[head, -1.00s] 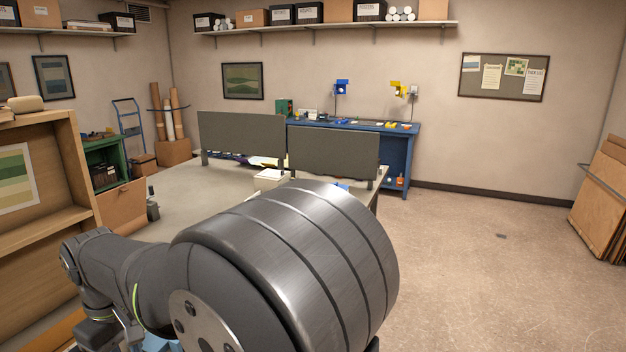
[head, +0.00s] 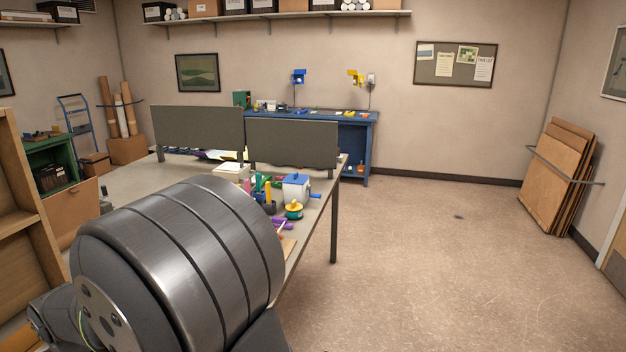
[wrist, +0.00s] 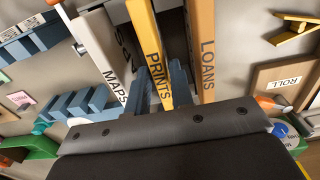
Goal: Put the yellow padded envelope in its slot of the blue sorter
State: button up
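In the wrist view, blue-grey fingers of my gripper (wrist: 157,95) stand apart. An orange-yellow spine marked PRINTS (wrist: 152,50) shows between them; I cannot tell whether they touch it. A pale spine marked MAPS (wrist: 100,48) is to its left and an orange spine marked LOANS (wrist: 203,50) to its right. A blue stepped object (wrist: 78,106) lies left of the fingers; I cannot tell whether it is the sorter. I cannot make out the yellow padded envelope. In the head view my arm hides the gripper.
The grey table (head: 130,185) has two dark panels (head: 197,128) at its back. A white-and-blue box (head: 296,188), a yellow-and-teal item (head: 293,209) and several coloured things stand near its right edge. Floor to the right is open. Boards (head: 556,175) lean by the right wall.

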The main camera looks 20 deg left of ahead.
grip_shut()
jog(key=shift+r, duration=0.15)
jog(key=shift+r, duration=3.6)
jog(key=shift+w+d+r, duration=0.1)
jog(key=shift+d+r, duration=0.1)
jog(key=w+d+r+m, duration=0.2)
jog(key=d+r+m, duration=0.1)
jog(key=d+r, duration=0.2)
jog(key=w+a+f+n, duration=0.1)
jog(key=w+a, duration=0.1)
jog(key=w, duration=0.5)
jog(key=w+a+f+n, duration=0.1)
jog(key=w+a+n, duration=0.1)
jog(key=w, duration=0.4)
jog(key=shift+w+a, duration=0.4)
jog(key=shift+a, duration=0.3)
